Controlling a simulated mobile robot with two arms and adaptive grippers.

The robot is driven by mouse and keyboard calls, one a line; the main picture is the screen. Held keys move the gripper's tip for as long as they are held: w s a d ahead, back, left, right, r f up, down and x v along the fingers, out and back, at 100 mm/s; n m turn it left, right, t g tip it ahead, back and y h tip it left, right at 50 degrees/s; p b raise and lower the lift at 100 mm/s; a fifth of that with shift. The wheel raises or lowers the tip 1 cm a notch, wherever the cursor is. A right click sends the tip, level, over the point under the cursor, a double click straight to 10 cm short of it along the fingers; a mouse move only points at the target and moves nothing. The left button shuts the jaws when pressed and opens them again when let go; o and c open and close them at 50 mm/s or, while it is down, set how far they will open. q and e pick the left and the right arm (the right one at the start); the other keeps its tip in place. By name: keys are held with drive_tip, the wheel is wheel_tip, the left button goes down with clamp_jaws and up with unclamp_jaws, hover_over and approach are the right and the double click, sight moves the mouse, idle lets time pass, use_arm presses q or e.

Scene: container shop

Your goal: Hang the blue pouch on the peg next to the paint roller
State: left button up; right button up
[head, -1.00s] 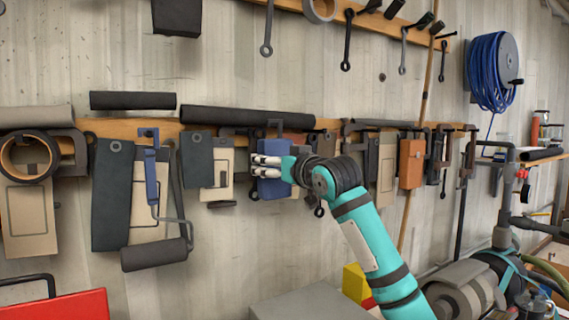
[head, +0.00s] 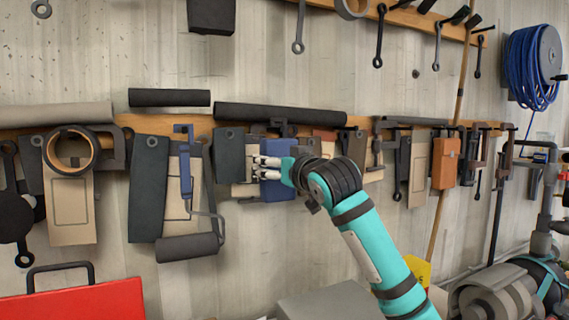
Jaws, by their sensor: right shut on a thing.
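The blue pouch (head: 279,188) is a boxy dark-blue holder in front of the wall rail. My right gripper (head: 262,168) is shut on it, with its pale fingers across the pouch's front left side. The pouch's upper part shows behind the fingers; I cannot tell whether it touches the rail or a peg. The paint roller (head: 187,247), dark with a blue handle, hangs to the left of the pouch. A dark flat piece (head: 229,155) and part of a beige one lie between them. The peg itself is hard to make out. My left gripper is not in view.
The wooden rail (head: 200,126) is crowded: a tape roll (head: 70,150) at left, an orange pouch (head: 445,163) at right. Black rolls (head: 280,114) lie above it. A red toolbox (head: 75,304) stands lower left. The wall below the pouch is bare.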

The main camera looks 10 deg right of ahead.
drive_tip(key=shift+d+f, duration=0.15)
drive_tip(key=shift+f, duration=0.2)
drive_tip(key=o, duration=1.1)
drive_tip(key=shift+o, duration=0.2)
